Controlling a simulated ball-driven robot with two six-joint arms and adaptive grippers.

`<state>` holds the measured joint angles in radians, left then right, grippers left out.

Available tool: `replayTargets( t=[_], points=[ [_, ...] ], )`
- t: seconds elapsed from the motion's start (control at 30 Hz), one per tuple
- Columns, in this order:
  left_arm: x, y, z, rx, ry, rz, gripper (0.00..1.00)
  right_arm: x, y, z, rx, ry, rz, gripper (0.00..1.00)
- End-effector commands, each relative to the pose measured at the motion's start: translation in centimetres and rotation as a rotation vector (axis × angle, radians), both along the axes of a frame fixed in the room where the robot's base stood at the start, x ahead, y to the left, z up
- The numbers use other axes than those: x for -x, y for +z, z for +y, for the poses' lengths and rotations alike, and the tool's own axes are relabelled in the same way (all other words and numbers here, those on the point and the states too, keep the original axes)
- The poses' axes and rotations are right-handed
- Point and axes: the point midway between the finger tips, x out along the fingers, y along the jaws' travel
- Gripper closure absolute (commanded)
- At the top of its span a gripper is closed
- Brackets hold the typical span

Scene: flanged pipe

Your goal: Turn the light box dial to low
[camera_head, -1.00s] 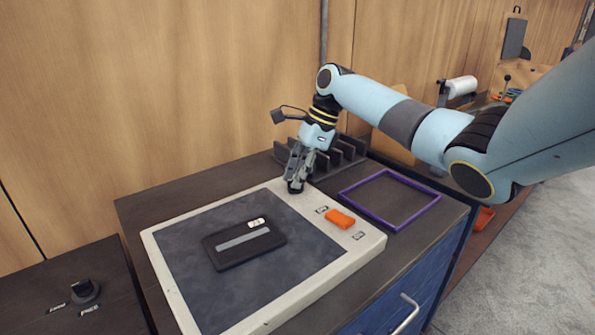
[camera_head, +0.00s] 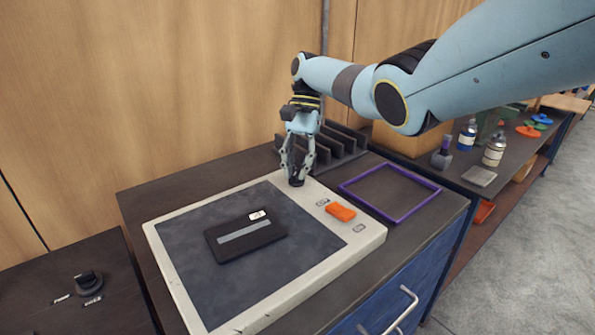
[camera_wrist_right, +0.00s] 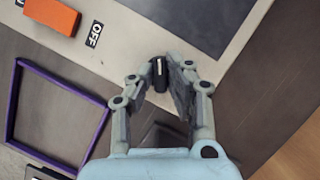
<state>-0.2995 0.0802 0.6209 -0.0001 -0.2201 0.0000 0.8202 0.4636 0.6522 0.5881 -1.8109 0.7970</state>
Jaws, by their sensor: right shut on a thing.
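The light box (camera_head: 283,297) lies on the dark cabinet top, with a pale frame and a dark panel. Its small black dial (camera_head: 297,182) is at the far corner of the frame. In the right wrist view the dial (camera_wrist_right: 158,72) shows a white mark. My right gripper (camera_head: 297,174) points down and is shut on the dial, with a finger on each side; it also shows in the right wrist view (camera_wrist_right: 166,85). The fingers hide part of the dial, and I cannot read its setting. My left gripper is not in view.
An orange switch (camera_head: 340,212) with small labels sits beside the dial. A black cartridge-like item (camera_head: 245,247) lies on the panel. A purple frame (camera_head: 418,207) lies to the right, a dark slotted rack (camera_head: 345,147) behind. Another black knob (camera_head: 88,283) is at lower left.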

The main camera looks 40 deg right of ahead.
Motion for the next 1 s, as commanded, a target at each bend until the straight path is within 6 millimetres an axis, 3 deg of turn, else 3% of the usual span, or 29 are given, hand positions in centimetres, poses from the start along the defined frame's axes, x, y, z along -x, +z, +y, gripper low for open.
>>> replayTargets(
  t=[0.5, 1.0],
  points=[
    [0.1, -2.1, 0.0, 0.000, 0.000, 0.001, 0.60, -0.2, -0.1, 0.2, 0.000, 0.488, -0.001, 1.00],
    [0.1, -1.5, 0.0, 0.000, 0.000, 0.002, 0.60, -0.3, 0.1, 0.3, -0.001, 0.894, -0.001, 1.00]
  ],
)
